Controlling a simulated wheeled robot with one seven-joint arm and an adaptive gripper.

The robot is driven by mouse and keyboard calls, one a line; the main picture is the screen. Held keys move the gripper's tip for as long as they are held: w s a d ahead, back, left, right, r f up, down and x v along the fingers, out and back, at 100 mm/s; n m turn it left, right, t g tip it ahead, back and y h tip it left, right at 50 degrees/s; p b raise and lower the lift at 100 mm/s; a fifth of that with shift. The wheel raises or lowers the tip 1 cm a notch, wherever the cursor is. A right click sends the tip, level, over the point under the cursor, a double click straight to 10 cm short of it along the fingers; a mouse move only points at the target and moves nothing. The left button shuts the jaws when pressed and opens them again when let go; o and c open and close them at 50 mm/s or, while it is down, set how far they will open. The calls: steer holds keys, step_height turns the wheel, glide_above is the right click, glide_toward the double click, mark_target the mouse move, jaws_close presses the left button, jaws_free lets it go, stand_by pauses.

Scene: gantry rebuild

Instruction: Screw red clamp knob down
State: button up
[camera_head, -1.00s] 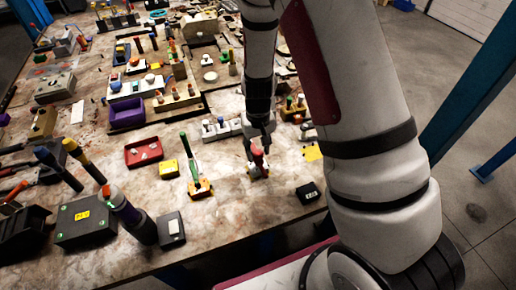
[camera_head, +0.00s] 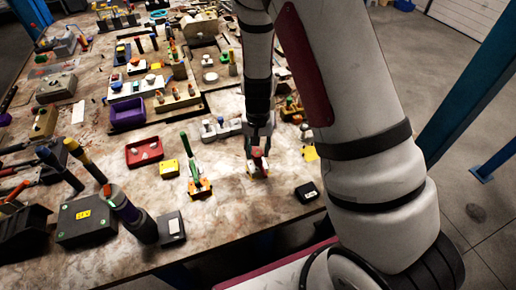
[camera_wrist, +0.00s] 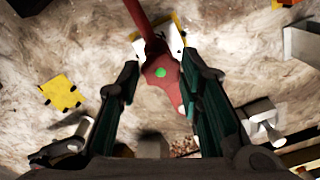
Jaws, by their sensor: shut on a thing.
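The red clamp knob (camera_head: 257,154) sits on a small clamp (camera_head: 258,170) near the front middle of the table. In the wrist view the red knob (camera_wrist: 163,78) has a green dot on top and a red arm reaching up the picture. The clamp's yellow and pale metal parts (camera_wrist: 176,40) show beneath it. My gripper (camera_head: 258,146) points down over the clamp. In the wrist view the fingertips of my gripper (camera_wrist: 160,66) are on either side of the red knob and closed on it. The knob's threads are hidden.
A second clamp with a green handle (camera_head: 193,158) stands close to the left. A grey-white fixture (camera_head: 221,128) stands behind. Bare table lies in front.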

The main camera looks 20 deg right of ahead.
steer(key=o, duration=1)
step_height(320, 180, up, 12)
step_height(320, 180, up, 15)
steer(key=n+t+y+b, duration=0.1)
steer(key=n+t, duration=0.2)
glide_above(257, 153)
steer(key=s, duration=0.7)
steer(key=s+r+n+t, duration=0.1)
steer(key=s+r, duration=0.1)
steer(key=s, duration=0.3)
steer(key=s+r+n+t+h+b, duration=0.1)
steer(key=s+r, duration=0.2)
steer(key=s, duration=0.3)
steer(key=shift+s+d+r+t, duration=0.15)
steer(key=shift+s+r+t, duration=0.05)
steer(key=shift+r+t, duration=0.1)
